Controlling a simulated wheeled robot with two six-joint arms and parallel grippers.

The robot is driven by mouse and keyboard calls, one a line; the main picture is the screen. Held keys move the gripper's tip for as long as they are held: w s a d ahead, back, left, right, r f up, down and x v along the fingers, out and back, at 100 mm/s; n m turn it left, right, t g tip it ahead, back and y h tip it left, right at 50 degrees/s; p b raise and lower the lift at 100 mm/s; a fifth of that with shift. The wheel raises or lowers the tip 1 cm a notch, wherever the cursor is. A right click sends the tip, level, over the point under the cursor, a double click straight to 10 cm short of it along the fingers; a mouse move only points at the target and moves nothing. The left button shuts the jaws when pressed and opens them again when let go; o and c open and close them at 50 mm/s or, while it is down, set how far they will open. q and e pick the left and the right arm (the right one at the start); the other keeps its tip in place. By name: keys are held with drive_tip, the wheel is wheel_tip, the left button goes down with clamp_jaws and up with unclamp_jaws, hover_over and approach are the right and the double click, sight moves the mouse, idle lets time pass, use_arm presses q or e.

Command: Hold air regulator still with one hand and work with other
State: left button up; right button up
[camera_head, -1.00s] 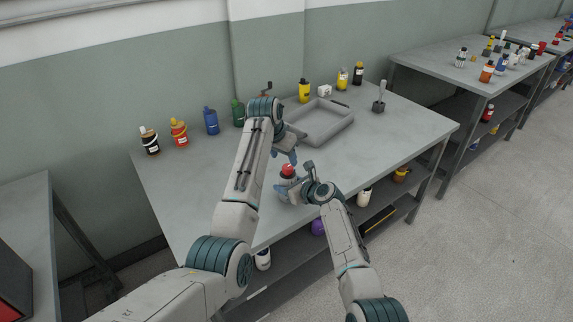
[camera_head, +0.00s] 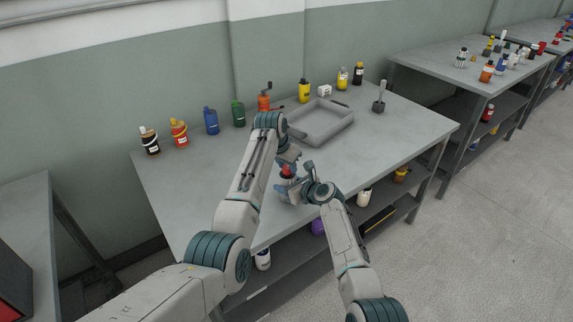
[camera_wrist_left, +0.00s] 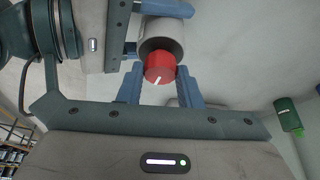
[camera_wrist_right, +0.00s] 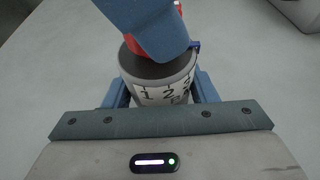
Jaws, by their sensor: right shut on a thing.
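The air regulator is a grey cylinder (camera_wrist_right: 165,90) with numbers on its side and a red knob (camera_wrist_left: 160,67) on top, which has a white mark. It stands near the table's front edge. My right gripper (camera_head: 288,192) is shut on the grey body. My left gripper (camera_head: 286,164) is above it, pointing down. In the left wrist view its two fingers (camera_wrist_left: 160,85) are apart, one on each side of the red knob, with small gaps showing. In the right wrist view a blue left finger hides most of the knob.
A grey tray (camera_head: 350,122) lies behind the grippers on the table (camera_head: 195,200). Several bottles and an orange hand-cranked item (camera_head: 264,103) line the back edge. A grey upright-handled tool (camera_head: 379,106) stands at the right. The table's left part is clear.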

use_arm(q)
drive_tip(key=shift+a+m, duration=0.1)
drive_tip(key=shift+m, duration=0.2)
drive_tip(key=m, duration=0.2)
drive_tip(key=m+g+h, duration=0.1)
drive_tip(key=m, duration=0.1)
drive_tip(key=shift+w+a+m, duration=0.1)
drive_tip(key=shift+w+m, duration=0.1)
drive_tip(key=shift+m, duration=0.2)
drive_tip(key=m+g+h, duration=0.1)
drive_tip(key=m+g, duration=0.1)
drive_tip(key=m, duration=0.2)
drive_tip(key=shift+w, duration=0.15)
drive_tip(key=shift+m, duration=0.6)
drive_tip(key=o, duration=1)
drive_tip(key=shift+r, duration=0.1)
